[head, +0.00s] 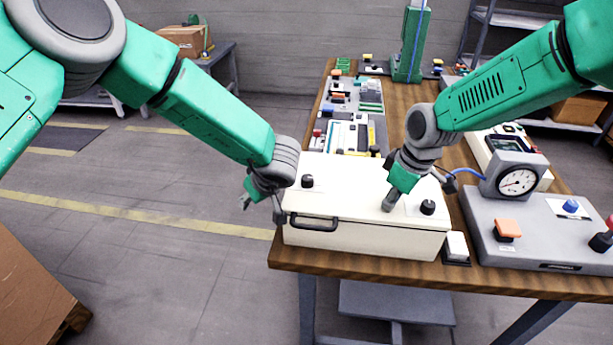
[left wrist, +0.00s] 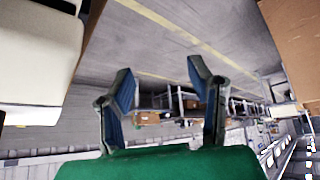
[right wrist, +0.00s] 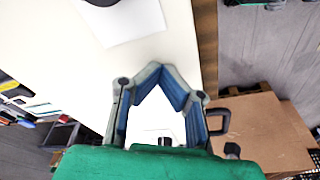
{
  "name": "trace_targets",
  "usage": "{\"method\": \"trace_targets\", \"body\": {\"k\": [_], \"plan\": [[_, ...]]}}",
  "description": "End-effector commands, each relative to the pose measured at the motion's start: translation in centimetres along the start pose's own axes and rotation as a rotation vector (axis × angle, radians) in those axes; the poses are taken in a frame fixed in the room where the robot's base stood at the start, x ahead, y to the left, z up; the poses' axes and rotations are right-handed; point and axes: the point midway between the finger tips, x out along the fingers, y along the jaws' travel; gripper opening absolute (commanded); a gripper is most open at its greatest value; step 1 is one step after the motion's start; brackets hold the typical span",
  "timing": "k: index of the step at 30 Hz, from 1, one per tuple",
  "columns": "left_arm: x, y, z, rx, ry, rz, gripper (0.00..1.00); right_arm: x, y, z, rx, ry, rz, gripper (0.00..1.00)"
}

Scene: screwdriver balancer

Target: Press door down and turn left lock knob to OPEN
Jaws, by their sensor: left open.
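A cream box with a flat door (head: 345,185) on top sits at the table's near end; the door looks closed. The left lock knob (head: 307,181), black, stands on the door's left side, and the right knob (head: 428,207) near its right side. A black handle (head: 313,222) is on the front. My right gripper (head: 388,206) points down at the door, left of the right knob, and appears to touch it; its fingertips meet in the right wrist view (right wrist: 160,66). My left gripper (head: 262,205) is open and empty beside the box's left side, apart from the left knob. Knob markings are unreadable.
A grey panel with a dial gauge (head: 517,182) and an orange button (head: 507,228) stands right of the box. A small white-topped switch (head: 457,246) sits between them. Trays of parts (head: 350,130) lie behind the box.

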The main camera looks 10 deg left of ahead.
Motion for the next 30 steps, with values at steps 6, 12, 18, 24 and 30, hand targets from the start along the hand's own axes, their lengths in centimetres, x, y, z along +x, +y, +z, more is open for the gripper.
{"method": "trace_targets", "body": {"k": [6, 12, 18, 24, 30], "plan": [[-8.3, 6.4, -2.7, -0.327, -0.234, -0.085, 0.47, 0.3, -0.2, 0.2, 0.000, -0.005, -0.005, 0.00], [-14.8, 9.4, -3.4, -0.463, -0.464, -0.128, 0.47, 0.3, -0.2, 0.2, 0.000, -0.005, -0.005, 0.00], [-16.9, 10.3, -3.3, -0.495, -0.555, -0.140, 0.47, 0.3, -0.2, 0.2, 0.000, -0.006, -0.006, 0.00], [-14.5, 10.3, -1.7, -0.494, -0.556, -0.143, 0.47, 0.3, -0.3, 0.2, 0.000, -0.006, -0.006, 0.00], [-11.0, 10.3, 0.5, -0.494, -0.554, -0.143, 0.47, 0.3, -0.3, 0.3, 0.000, -0.006, -0.006, 0.00]]}}
